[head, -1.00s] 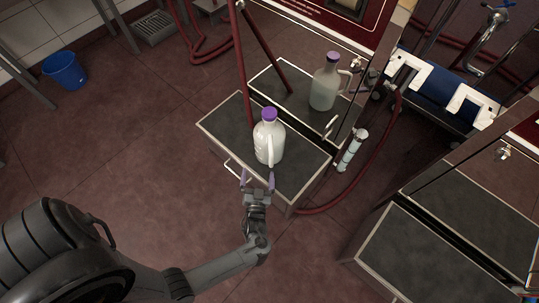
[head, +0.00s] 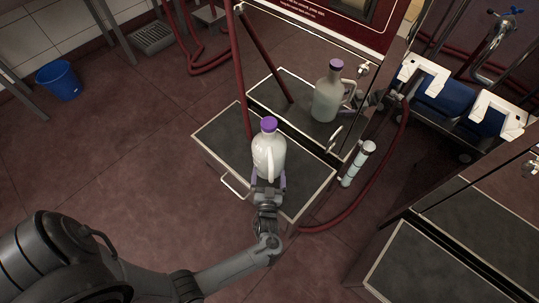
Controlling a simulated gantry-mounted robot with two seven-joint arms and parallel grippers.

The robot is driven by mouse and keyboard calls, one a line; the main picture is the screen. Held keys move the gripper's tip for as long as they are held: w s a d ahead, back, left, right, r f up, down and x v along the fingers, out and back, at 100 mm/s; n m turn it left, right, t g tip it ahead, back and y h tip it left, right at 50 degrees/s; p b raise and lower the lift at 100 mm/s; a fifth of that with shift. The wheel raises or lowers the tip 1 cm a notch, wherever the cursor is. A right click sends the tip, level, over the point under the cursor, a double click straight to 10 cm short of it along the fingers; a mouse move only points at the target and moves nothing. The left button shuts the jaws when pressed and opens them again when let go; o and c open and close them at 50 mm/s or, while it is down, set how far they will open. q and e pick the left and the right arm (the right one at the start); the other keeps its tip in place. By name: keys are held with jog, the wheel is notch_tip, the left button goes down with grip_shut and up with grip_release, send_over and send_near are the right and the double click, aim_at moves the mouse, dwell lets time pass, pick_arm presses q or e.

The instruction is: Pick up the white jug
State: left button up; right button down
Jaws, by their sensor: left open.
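The white jug (head: 269,157) with a purple cap stands upright on the dark-topped stand (head: 225,133) in the head view. Its handle faces my left gripper (head: 268,178). The left gripper is open, with its purple-tipped fingers on either side of the jug's near, handle side. I cannot tell whether the fingers touch the jug. The gripper hides the jug's lower near part. A mirror image of the jug (head: 328,95) shows in the shiny panel behind. My right gripper is not in view.
A shiny panel (head: 300,55) rises directly behind the stand. A red hose (head: 398,150) and a white-and-grey cylinder (head: 357,163) are to the right. Another dark-topped stand (head: 425,262) is at lower right. A blue bucket (head: 58,80) stands on open floor at left.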

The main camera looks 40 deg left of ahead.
pick_arm(q)
jog(key=shift+s+d+f, duration=0.15)
jog(key=shift+s+d, duration=0.1)
jog(key=shift+s, duration=0.1)
jog(key=shift+c, duration=0.8)
jog(key=shift+s, duration=0.1)
jog(key=shift+c, duration=1.1)
grip_shut()
jog(key=shift+w+r, duration=0.25)
jog(key=shift+r, duration=0.05)
